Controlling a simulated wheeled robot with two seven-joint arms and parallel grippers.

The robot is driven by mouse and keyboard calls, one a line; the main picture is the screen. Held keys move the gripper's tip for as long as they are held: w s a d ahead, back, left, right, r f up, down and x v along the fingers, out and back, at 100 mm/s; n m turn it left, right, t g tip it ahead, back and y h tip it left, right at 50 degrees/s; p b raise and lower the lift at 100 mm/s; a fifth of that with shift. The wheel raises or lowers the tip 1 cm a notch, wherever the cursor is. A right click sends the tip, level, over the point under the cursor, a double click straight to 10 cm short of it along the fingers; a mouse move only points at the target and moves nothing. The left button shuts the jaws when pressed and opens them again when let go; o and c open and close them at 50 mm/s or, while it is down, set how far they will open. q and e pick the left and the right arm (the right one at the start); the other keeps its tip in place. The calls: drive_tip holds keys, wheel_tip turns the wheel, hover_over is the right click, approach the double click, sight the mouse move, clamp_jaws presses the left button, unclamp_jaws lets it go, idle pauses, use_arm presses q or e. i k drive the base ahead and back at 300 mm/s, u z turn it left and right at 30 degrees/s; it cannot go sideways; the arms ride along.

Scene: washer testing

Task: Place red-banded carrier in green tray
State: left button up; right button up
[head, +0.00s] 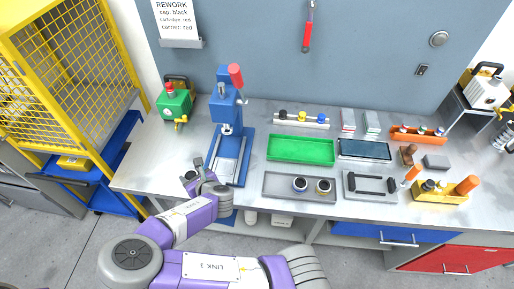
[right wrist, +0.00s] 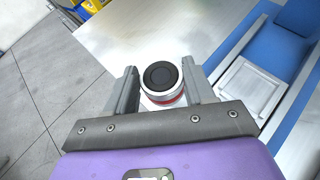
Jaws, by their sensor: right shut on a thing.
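The red-banded carrier (right wrist: 164,82) is a small round piece with a black top, a white rim and a red band below it. My right gripper (right wrist: 163,90) is shut on it, with one grey finger on each side. In the head view my right gripper (head: 192,174) is left of the blue press, near the front left of the bench, and the carrier shows only as a small dark spot. The green tray (head: 302,158) lies mid-bench, right of the press, and looks empty. My left gripper is not in view.
The blue press (head: 228,112) with a red handle stands between my right gripper and the green tray. A grey tray (head: 275,188) with two round carriers lies in front of the green tray. A dark-topped tray (head: 364,149) lies to its right. A rack (head: 301,121) stands behind.

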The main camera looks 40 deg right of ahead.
sight(300, 151)
drive_tip(key=u, duration=1.3)
drive_tip(key=k, duration=1.25)
drive_tip(key=z, duration=1.85)
drive_tip(key=i, duration=0.5)
